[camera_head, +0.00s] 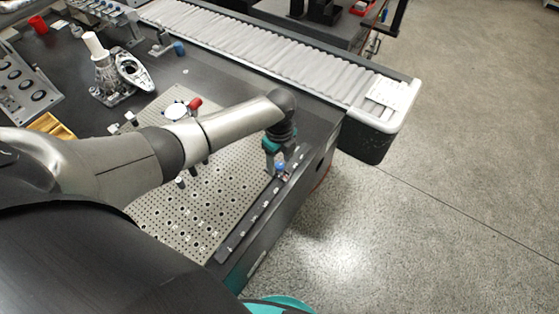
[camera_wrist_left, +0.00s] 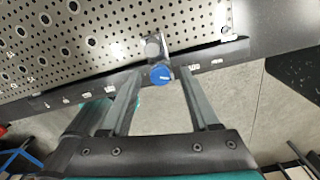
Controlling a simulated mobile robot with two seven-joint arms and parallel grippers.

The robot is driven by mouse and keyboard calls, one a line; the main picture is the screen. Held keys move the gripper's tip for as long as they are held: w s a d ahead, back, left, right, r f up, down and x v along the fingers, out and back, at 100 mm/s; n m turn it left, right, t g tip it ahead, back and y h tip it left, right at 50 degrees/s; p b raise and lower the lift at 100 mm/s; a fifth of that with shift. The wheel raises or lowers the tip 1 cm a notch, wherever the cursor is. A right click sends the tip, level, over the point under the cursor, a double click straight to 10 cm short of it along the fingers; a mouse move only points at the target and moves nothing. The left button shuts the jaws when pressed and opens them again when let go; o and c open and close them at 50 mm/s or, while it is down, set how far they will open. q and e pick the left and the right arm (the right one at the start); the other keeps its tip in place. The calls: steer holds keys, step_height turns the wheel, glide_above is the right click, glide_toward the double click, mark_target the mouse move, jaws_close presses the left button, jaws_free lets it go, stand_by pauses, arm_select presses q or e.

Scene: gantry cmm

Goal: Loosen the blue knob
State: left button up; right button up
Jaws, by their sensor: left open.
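The blue knob (camera_wrist_left: 160,75) sits on a small metal clamp (camera_wrist_left: 153,46) at the edge of the perforated plate, above a dark rail with white marks. In the head view the blue knob (camera_head: 280,168) shows small beside my left gripper (camera_head: 278,165), partly hidden by it. In the left wrist view my left gripper (camera_wrist_left: 160,77) is open, with one finger on each side of the knob and visible gaps between. I cannot tell whether the fingertips are level with the knob in depth. My right gripper is in neither view.
The perforated plate (camera_head: 195,225) carries a red knob (camera_head: 194,103) and several posts. Another blue knob (camera_head: 179,48) stands farther back. A metal casting (camera_head: 135,72) is at the left, and a roller conveyor (camera_head: 270,50) runs behind. Open floor lies to the right.

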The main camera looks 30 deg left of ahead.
arm_select(q)
steer(key=shift+c, duration=0.4)
steer(key=c, duration=0.6)
jaws_close()
